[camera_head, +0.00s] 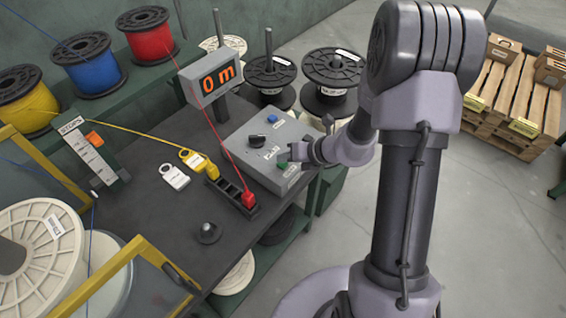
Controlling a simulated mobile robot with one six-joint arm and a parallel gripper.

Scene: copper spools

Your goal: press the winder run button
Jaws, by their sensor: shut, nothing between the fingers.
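The grey winder control box (262,146) stands on the dark bench in the middle of the head view. Its top carries a black knob (257,139), a blue button (272,118) and a small green button (283,164) near the front right edge. Labels beside them are too small to read. My gripper (294,153) is shut and empty. It reaches in from the right, low over the box's right edge, close to the green button. I cannot tell whether it touches the button or the box.
A display (213,79) reading "0 m" stands behind the box. A black holder (228,192) with red and yellow connectors is at its left front. Yellow, blue and red spools (151,34) line the back left. A yellow-framed guard (130,262) is at front left.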

